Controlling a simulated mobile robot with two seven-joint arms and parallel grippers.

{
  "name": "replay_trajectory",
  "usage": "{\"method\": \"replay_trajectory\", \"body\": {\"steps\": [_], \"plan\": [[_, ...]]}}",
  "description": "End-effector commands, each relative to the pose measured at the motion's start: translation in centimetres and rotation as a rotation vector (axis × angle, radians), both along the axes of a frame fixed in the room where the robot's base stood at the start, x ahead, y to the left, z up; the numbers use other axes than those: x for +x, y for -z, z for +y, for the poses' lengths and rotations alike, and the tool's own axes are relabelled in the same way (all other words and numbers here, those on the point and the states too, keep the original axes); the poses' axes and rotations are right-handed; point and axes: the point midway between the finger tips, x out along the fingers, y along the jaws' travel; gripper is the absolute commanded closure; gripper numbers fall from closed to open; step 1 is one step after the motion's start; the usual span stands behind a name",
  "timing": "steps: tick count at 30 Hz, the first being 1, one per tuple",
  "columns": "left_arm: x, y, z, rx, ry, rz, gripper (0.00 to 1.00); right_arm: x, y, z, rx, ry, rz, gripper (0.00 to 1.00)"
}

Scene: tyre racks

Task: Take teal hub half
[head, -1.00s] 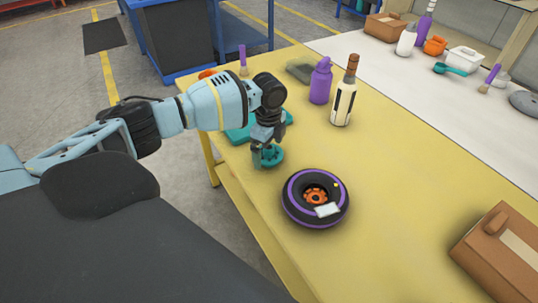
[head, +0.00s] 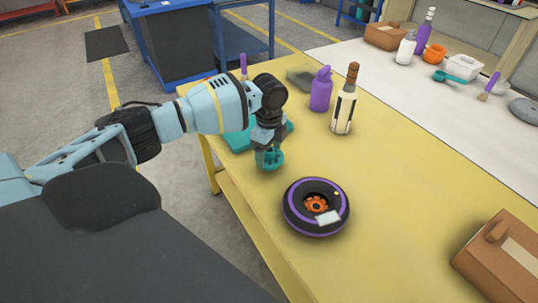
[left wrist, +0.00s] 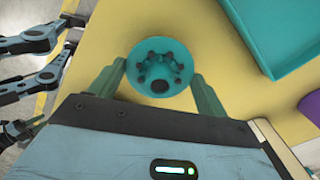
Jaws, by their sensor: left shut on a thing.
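The teal hub half (head: 271,160) is a small round disc with a raised, holed centre, over the yellow table near its left edge. My left gripper (head: 269,150) points down and is shut on it. In the left wrist view the hub half (left wrist: 159,70) sits between the two green fingers of my left gripper (left wrist: 163,88). I cannot tell whether it is clear of the table. A black tyre with a purple ring (head: 296,220) and an orange hub centre (head: 316,205) lies to its front right.
A teal tray (head: 238,140) lies just behind the gripper. A cardboard box (head: 500,260) sits at the front right. The yellow table's (head: 420,180) middle right is clear.

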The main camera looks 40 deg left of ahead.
Motion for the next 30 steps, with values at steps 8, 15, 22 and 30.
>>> {"method": "replay_trajectory", "body": {"steps": [8, 15, 22, 30], "plan": [[-3.1, -2.1, -1.1, 0.0, 0.004, -0.003, 0.52, 1.0, -1.0, 0.0, 0.001, 0.0, -0.023, 0.64], [-8.1, -2.6, -2.9, 0.0, 0.004, -0.002, 0.52, 1.4, -1.8, 0.0, 0.0, 0.001, -0.038, 0.64], [-12.2, -2.9, -4.4, 0.0, 0.003, -0.002, 0.52, 0.9, -2.0, -0.1, -0.002, 0.0, -0.03, 0.64], [-14.7, -3.0, -5.3, 0.0, 0.0, -0.002, 0.52, 0.7, -2.1, -0.2, -0.004, -0.003, -0.027, 0.64]]}}
